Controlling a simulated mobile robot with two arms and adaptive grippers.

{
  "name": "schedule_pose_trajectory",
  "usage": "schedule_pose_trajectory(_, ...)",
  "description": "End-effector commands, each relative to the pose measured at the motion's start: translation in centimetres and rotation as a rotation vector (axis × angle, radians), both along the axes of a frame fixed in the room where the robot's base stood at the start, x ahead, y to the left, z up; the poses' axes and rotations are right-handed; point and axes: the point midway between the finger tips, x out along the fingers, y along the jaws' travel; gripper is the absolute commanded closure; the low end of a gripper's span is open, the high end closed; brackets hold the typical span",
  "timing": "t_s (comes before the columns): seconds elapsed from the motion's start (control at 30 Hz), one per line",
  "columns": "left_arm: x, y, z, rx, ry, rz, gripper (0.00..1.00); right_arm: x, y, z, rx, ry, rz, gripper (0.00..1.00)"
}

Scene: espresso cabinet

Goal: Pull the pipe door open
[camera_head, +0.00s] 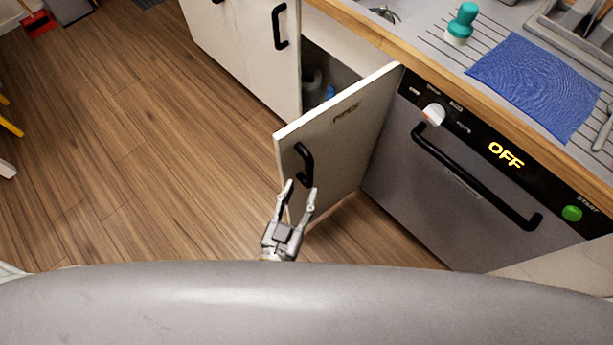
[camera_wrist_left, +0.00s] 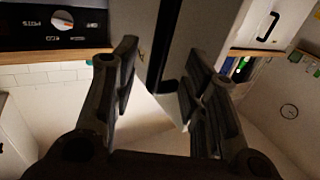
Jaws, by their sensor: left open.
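The pipe door (camera_head: 350,140) is a pale cabinet door with a dark label on its front. It stands swung out from the cabinet, and the dark interior (camera_head: 322,75) shows behind it. Its black handle (camera_head: 304,164) is near the door's free edge. My left gripper (camera_head: 301,190) is open just below the handle, its fingertips close to the handle's lower end. In the left wrist view the open fingers (camera_wrist_left: 160,85) spread on both sides, with the door edge and the black handle (camera_wrist_left: 168,45) between them. I cannot tell whether they touch. My right gripper is not in view.
A dishwasher (camera_head: 450,170) with a bar handle and a lit OFF display stands right of the door. Wooden floor (camera_head: 130,150) is open to the left.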

Motion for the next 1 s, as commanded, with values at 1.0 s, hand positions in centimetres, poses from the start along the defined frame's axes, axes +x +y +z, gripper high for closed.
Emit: schedule_pose_trajectory(1.0,-4.6,1.3,-0.3,0.002,0.007,-0.003,0.59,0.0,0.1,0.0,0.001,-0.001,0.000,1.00)
